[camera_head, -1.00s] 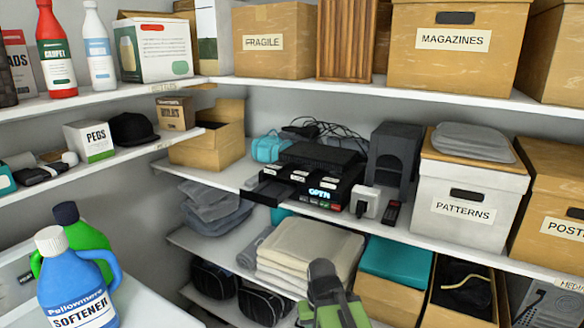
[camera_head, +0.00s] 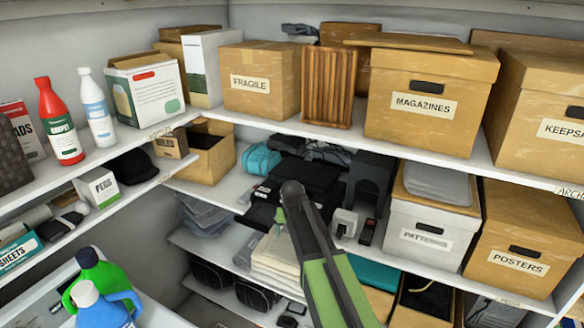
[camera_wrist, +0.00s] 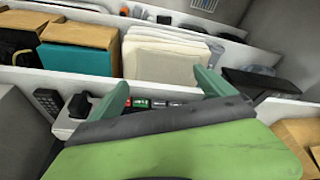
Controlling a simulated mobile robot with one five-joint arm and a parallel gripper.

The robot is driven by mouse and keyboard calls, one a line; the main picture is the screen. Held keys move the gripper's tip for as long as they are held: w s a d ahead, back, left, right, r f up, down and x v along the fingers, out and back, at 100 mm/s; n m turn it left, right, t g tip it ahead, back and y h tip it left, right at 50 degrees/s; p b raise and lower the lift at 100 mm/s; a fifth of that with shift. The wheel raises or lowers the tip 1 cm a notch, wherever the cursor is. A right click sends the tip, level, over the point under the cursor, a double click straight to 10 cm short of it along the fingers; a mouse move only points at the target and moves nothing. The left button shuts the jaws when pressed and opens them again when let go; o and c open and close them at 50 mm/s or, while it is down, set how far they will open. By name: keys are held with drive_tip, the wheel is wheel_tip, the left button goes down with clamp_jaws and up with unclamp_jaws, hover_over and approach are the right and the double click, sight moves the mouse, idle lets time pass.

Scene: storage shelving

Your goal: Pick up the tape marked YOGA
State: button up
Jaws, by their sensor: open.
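A black video deck (camera_head: 310,178) sits on the middle shelf, partly hidden behind my arm. In the wrist view small red, green and pale patches (camera_wrist: 155,103) show between my fingers, on the deck's front or on tapes there; I cannot tell which. No tape marked YOGA can be read in any view now. My gripper (camera_wrist: 163,82) is open and empty, its two green fingers spread over the front of this shelf. In the head view it is mostly hidden by my own arm, in front of the deck.
A white adapter (camera_head: 345,222) and a small dark remote (camera_head: 367,232) lie right of the deck. The PATTERNS box (camera_head: 425,240) stands further right. A blue bundle (camera_head: 261,160) is at left. The upper shelf edge (camera_head: 330,130) runs above.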

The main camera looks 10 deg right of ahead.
drive_tip(key=w+r+p, duration=0.4)
drive_tip(key=w+r, duration=0.1)
drive_tip(key=r, duration=0.3)
drive_tip(key=shift+m+t, duration=0.3)
drive_tip(key=shift+t, duration=0.2)
drive_tip(key=w, duration=0.3)
drive_tip(key=w+d, duration=0.1)
drive_tip(key=w, duration=0.5)
drive_tip(key=shift+w+d+f, duration=0.15)
drive_tip(key=shift+w+f, duration=0.1)
drive_tip(key=shift+f, duration=0.1)
drive_tip(key=w, duration=0.3)
drive_tip(key=shift+w+d, duration=0.15)
drive_tip(key=shift+d, duration=0.25)
wheel_tip(320, 180, down, 3)
drive_tip(key=b, duration=0.3)
drive_tip(key=shift+w+r, duration=0.1)
drive_tip(key=shift+r, duration=0.05)
drive_tip(key=shift+w+d+f+b, duration=0.1)
drive_tip(key=shift+w+f+b, duration=0.05)
drive_tip(key=shift+f+b, duration=0.15)
drive_tip(key=shift+r, duration=0.25)
drive_tip(key=c, duration=1.8)
